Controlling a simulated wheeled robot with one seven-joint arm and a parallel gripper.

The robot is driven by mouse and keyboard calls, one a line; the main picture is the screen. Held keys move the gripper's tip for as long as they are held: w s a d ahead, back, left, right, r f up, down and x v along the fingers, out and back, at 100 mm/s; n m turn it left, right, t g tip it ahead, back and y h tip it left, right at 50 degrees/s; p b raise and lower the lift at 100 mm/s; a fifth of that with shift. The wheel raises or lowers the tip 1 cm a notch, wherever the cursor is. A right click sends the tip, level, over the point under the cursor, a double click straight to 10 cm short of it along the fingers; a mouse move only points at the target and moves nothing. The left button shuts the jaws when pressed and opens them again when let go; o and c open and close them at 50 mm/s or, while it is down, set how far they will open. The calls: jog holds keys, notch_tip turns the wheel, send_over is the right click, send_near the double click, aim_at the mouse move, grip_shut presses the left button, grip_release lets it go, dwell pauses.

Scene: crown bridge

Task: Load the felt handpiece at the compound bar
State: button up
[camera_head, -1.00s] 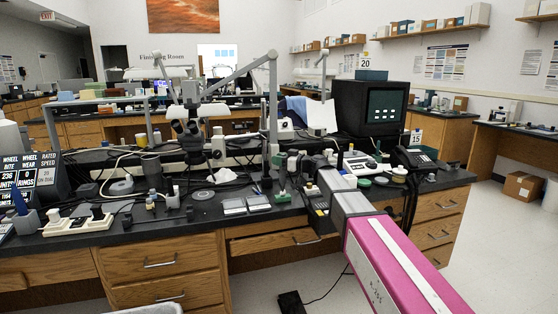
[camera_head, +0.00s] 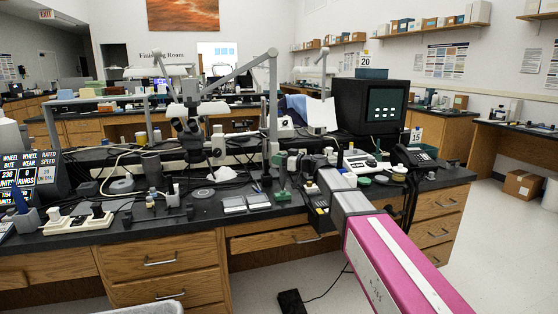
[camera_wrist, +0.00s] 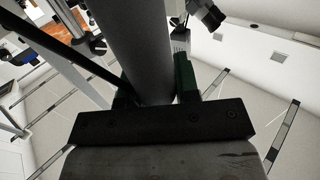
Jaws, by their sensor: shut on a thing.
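In the wrist view my gripper (camera_wrist: 155,78) is shut on a thick grey cylinder (camera_wrist: 142,40), which stands between its two green-sided fingers and runs up out of the picture. I take it to be the handpiece; its working end and any felt tip are out of view. In the head view my pink and grey arm reaches from the lower right over the bench (camera_head: 200,215); the fingertips are hard to make out among small items. I cannot tell for certain which item is the compound bar.
A microscope (camera_head: 188,120) on a jointed stand and a dark monitor (camera_head: 370,110) stand at the back. A display reading wheel bite and wear (camera_head: 35,175), a white power strip (camera_head: 78,220), square grey trays (camera_head: 245,203) and a phone (camera_head: 415,157) crowd the bench.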

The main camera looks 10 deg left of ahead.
jog(key=shift+r, duration=0.1)
notch_tip(320, 180, up, 7)
dwell(0.8)
jog(key=shift+d, duration=0.1)
dwell(0.4)
